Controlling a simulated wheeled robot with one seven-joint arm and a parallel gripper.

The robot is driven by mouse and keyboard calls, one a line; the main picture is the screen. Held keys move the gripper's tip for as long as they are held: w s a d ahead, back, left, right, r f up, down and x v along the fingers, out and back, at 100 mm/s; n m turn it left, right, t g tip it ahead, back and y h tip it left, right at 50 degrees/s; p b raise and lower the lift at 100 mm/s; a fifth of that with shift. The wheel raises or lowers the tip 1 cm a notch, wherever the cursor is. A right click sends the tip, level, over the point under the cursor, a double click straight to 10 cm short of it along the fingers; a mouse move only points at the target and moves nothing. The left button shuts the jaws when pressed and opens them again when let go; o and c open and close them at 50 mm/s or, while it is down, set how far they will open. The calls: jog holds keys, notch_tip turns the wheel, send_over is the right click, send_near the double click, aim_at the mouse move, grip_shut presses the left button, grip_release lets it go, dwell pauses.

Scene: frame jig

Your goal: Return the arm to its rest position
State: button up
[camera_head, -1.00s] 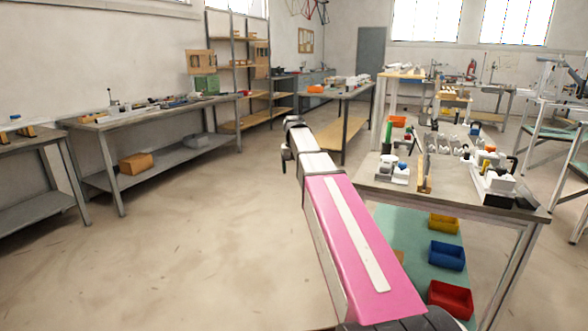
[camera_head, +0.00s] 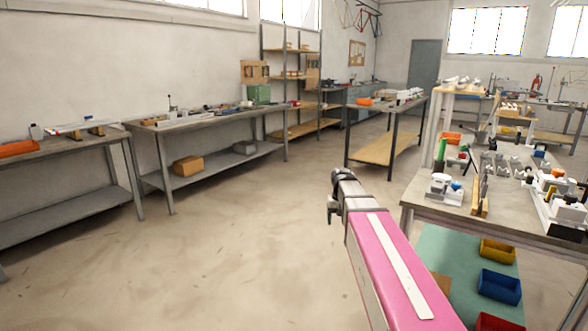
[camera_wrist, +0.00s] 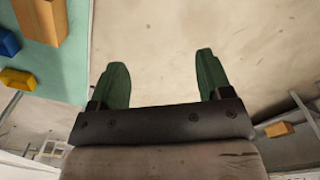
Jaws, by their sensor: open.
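My gripper (camera_wrist: 160,90) shows in the wrist view with its two green fingers wide apart. Nothing is between them; only bare concrete floor shows beyond. In the head view my pink and white arm reaches forward from the lower right, over the floor to the left of the near workbench (camera_head: 419,212). My gripper cannot be made out clearly in the head view.
The near workbench carries white fixtures (camera_head: 444,189) and several small parts. Its green lower shelf (camera_head: 447,262) holds a blue bin (camera_head: 499,287) and a yellow bin (camera_head: 497,251). A long bench (camera_head: 210,121) runs along the left wall. The floor (camera_head: 230,250) between is clear.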

jog(key=s+f, duration=1.6)
jog(key=s, duration=0.2)
jog(key=shift+s+f, duration=0.3)
dwell(0.5)
